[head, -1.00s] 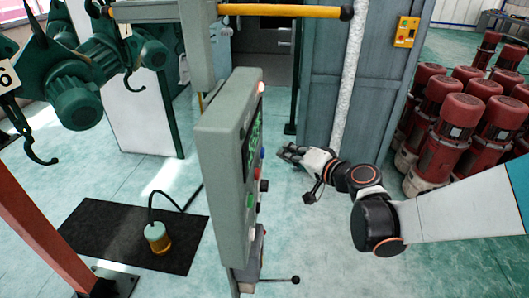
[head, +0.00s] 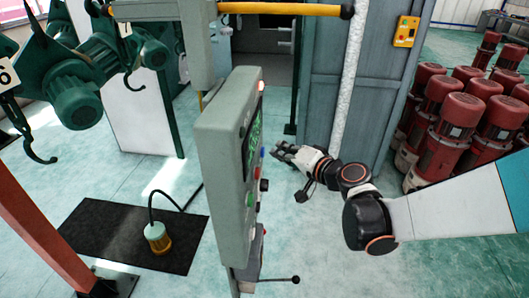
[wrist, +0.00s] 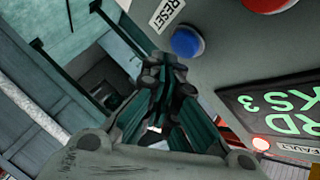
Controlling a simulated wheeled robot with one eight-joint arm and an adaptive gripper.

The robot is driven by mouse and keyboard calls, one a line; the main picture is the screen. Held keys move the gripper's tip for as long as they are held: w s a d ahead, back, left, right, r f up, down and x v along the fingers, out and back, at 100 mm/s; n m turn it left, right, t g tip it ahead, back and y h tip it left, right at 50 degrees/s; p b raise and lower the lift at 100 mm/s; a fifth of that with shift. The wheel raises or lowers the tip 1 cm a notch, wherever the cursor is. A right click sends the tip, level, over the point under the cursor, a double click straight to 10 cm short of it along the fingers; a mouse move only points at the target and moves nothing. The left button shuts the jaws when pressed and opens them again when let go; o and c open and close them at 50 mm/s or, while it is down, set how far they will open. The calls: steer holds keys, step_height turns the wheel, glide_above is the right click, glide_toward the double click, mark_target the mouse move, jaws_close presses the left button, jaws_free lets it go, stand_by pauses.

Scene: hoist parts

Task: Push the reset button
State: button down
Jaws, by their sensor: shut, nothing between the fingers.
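The reset button is a round blue button (wrist: 187,42) on the grey control panel in the wrist view, beside a white RESET label (wrist: 167,14). In the head view the blue button (head: 262,153) shows edge-on on the right face of the panel (head: 222,165). My gripper (head: 279,150) is just to the right of the panel, near the blue button's height, with its fingers pointing left. In the wrist view my gripper's fingers (wrist: 165,75) are together and empty, with the tips just below and left of the blue button. I see no contact with it.
A red button (wrist: 268,3) and a lit green display (wrist: 285,110) lie on the same panel. A lever (head: 295,280) sticks out below it. A grey cabinet (head: 375,85) stands behind my arm, and several red motors (head: 440,130) stand at the right.

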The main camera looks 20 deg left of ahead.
steer(key=shift+a, duration=0.1)
stand_by(0.7)
steer(key=shift+s+a, duration=0.15)
steer(key=shift+a, duration=0.2)
steer(key=shift+s+a+b, duration=0.1)
steer(key=shift+a+b, duration=0.2)
steer(key=shift+a, duration=0.1)
stand_by(0.8)
steer(key=shift+d, duration=0.1)
steer(key=shift+w+d, duration=0.2)
steer(key=shift+d, duration=0.5)
steer(key=d, duration=0.2)
steer(key=w+d+b, duration=0.1)
steer(key=d, duration=0.2)
steer(key=shift+w, duration=0.1)
stand_by(0.3)
stand_by(0.6)
